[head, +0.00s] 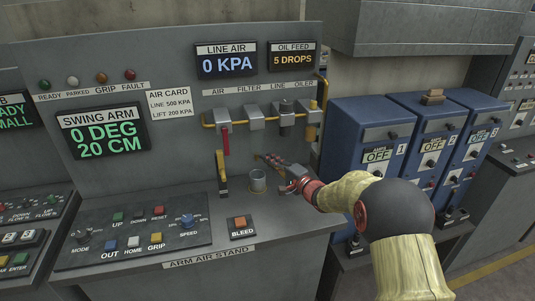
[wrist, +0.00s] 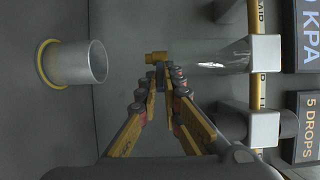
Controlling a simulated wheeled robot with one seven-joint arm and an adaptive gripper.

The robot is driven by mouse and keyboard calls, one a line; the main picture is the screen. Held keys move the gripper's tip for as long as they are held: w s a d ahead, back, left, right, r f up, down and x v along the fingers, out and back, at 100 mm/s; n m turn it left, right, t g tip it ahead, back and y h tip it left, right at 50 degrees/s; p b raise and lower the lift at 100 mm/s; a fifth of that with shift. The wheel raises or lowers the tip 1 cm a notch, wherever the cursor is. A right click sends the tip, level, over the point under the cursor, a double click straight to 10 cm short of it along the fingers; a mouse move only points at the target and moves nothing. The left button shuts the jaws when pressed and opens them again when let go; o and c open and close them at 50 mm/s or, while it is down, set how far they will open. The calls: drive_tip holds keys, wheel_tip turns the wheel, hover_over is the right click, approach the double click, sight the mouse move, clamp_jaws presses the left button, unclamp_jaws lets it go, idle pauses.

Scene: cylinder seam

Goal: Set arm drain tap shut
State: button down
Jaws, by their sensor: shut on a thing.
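The drain tap (wrist: 156,58) is a small brass piece seen just past my fingertips in the wrist view. A clear filter bowl (wrist: 225,58) lies to its right there. My gripper (wrist: 162,76) has its fingertips closed together on the tap's small dark part. In the head view my gripper (head: 265,160) reaches in from the right, below the filter (head: 255,118) and above a grey cup (head: 257,181). The tap is too small to make out in the head view. Whether it is turned open or shut, I cannot tell.
The cup also shows at left in the wrist view (wrist: 75,62), apart from my fingers. The line air display (head: 226,64) reads 0 KPA. Blue cabinets (head: 365,140) stand at right.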

drive_tip(key=shift+w+d+f+n+g+y+p, duration=0.15)
drive_tip(key=shift+w+n+g+y+p, duration=0.45)
drive_tip(key=shift+n+g+y+p, duration=0.7)
drive_tip(key=shift+w+d+r+n+g+y+p, duration=0.15)
drive_tip(key=shift+w+n+g+y+p, duration=0.45)
drive_tip(key=shift+n+g+p, duration=0.85)
drive_tip(key=shift+w+d+f+n+g+y+p, duration=0.2)
drive_tip(key=shift+w+n+g+y+p, duration=0.55)
drive_tip(key=shift+g+p, duration=1.15)
drive_tip(key=shift+s+g+y, duration=0.15)
drive_tip(key=shift+g+y, duration=0.1)
drive_tip(key=shift+y, duration=0.1)
drive_tip(key=shift+r, duration=0.1)
drive_tip(key=c, duration=2.2)
unclamp_jaws()
drive_tip(key=shift+c, duration=0.2)
drive_tip(key=shift+s+t, duration=0.1)
drive_tip(key=shift+t, duration=0.4)
